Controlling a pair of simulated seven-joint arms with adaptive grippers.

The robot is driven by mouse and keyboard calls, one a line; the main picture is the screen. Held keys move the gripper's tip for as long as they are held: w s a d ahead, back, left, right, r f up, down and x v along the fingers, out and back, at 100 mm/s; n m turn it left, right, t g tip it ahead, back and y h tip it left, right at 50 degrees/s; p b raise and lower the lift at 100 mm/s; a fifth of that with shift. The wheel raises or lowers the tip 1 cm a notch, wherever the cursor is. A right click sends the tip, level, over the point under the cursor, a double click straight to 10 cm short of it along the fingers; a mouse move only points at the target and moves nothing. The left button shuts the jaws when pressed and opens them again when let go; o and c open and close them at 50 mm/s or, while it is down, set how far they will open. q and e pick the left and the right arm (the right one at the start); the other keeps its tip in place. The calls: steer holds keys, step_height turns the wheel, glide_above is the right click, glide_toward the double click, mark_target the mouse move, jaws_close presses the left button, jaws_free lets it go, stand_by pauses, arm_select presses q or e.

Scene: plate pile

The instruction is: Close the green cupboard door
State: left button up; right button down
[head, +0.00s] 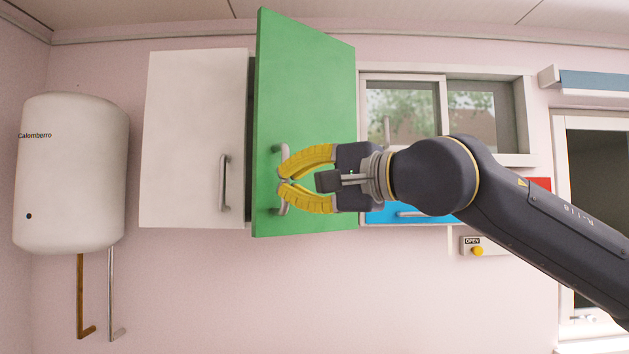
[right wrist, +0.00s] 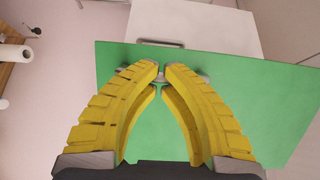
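The green cupboard door (head: 305,90) stands ajar in the middle of the head view, with a dark gap along its left edge. It also fills much of the right wrist view (right wrist: 240,100). Its grey handle (head: 277,211) is a vertical bar, partly hidden behind my right gripper's yellow fingers. My right gripper (head: 284,181) is in front of the door at the handle. Its fingertips (right wrist: 162,70) almost meet, with nothing visibly held between them. The handle (right wrist: 197,77) shows on both sides of the tips; contact with it is unclear. My left gripper is out of view.
A white cupboard door (head: 190,140) with its own handle (head: 224,183) is left of the green one. A water heater (head: 70,170) hangs at far left. A window (head: 405,110), a blue panel (head: 380,216) and a yellow button box (head: 477,250) are to the right.

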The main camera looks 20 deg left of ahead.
mark_target(271, 182)
steer(key=shift+a, duration=0.5)
steer(key=shift+w+a+m+t, duration=0.25)
steer(key=shift+a+m+t, duration=0.35)
steer(key=shift+a+t, duration=0.45)
steer(key=shift+m+t+h, duration=0.3)
steer(key=shift+t, duration=0.05)
steer(key=shift+w+x, duration=0.2)
steer(key=shift+x, duration=1.85)
steer(key=w+a+m+t+h, duration=0.1)
steer(key=a+t, duration=0.1)
steer(key=w+a+m+t+h, duration=0.1)
steer(key=w+t, duration=0.1)
steer(key=shift+a+m, duration=0.35)
steer(key=shift+m, duration=0.05)
steer(key=shift+w, duration=0.1)
